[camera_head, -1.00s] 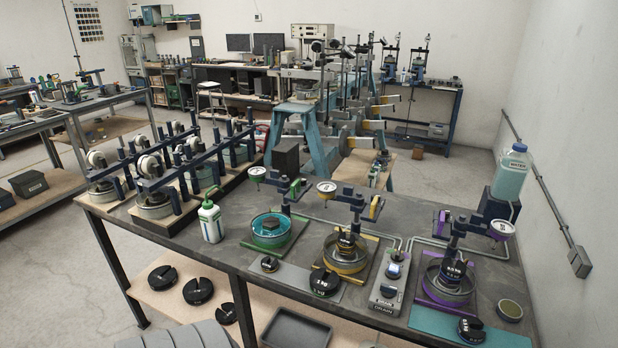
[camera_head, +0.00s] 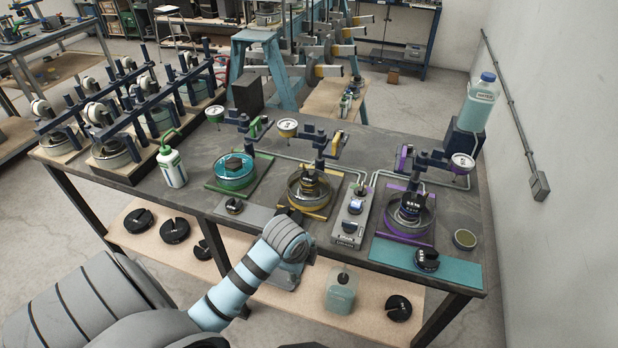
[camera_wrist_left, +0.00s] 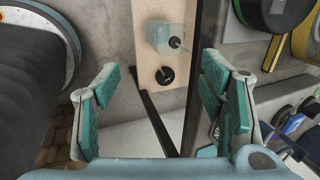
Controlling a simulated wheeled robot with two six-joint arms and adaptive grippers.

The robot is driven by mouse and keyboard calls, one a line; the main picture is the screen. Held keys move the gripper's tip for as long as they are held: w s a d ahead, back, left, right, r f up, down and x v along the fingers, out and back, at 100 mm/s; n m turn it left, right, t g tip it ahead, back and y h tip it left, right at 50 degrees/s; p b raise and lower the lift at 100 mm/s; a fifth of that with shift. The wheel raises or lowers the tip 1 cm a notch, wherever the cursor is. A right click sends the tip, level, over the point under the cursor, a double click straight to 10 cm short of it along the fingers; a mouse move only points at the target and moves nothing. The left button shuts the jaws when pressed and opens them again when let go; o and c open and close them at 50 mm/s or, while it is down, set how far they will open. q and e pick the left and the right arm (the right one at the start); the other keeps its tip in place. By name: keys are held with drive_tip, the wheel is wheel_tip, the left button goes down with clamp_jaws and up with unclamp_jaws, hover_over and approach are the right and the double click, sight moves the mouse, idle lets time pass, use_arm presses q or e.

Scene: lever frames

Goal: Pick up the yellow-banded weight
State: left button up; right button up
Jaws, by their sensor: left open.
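My left arm comes in from the lower left in the head view and ends at the front edge of the workbench; its gripper is hidden there. In the left wrist view my left gripper (camera_wrist_left: 158,75) is open and empty, its fingers wide apart. A black disc with a green edge (camera_wrist_left: 285,14) shows at the top right of that view, beyond the right finger. In the head view black weights (camera_head: 310,184) sit in the yellow-based dish (camera_head: 292,199), and another black weight (camera_head: 427,259) lies on the teal mat. I cannot make out a yellow band on any weight.
The workbench (camera_head: 400,150) also holds a green-based dish (camera_head: 233,182), a control box (camera_head: 350,217), a purple-based dish (camera_head: 427,225) and a white bottle (camera_head: 171,165). The shelf below has several black weights (camera_head: 174,230) and a clear container (camera_head: 341,291).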

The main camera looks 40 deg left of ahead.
use_arm(q)
drive_tip(key=w+a+r+m, duration=0.5)
drive_tip(key=w+r+m, duration=0.4)
drive_tip(key=r, duration=0.2)
drive_tip(key=m, duration=0.8)
approach(308, 178)
wheel_tip(308, 178, up, 4)
drive_tip(key=s+d, duration=0.2)
drive_tip(key=shift+m, duration=0.5)
drive_tip(key=b+x, duration=0.1)
drive_tip(key=x, duration=0.3)
drive_tip(key=a+b+x, duration=0.1)
drive_tip(key=x, duration=0.4)
drive_tip(key=w+x, duration=0.1)
drive_tip(key=x, duration=0.3)
drive_tip(key=shift+w+a+b, duration=0.1)
drive_tip(key=shift+a+b, duration=0.2)
drive_tip(key=shift+b, duration=0.1)
drive_tip(key=shift+t, duration=0.3)
drive_tip(key=c, duration=1.2)
use_arm(e)
drive_tip(key=f, duration=0.2)
drive_tip(key=shift+w+f, duration=0.25)
drive_tip(key=shift+f, duration=0.1)
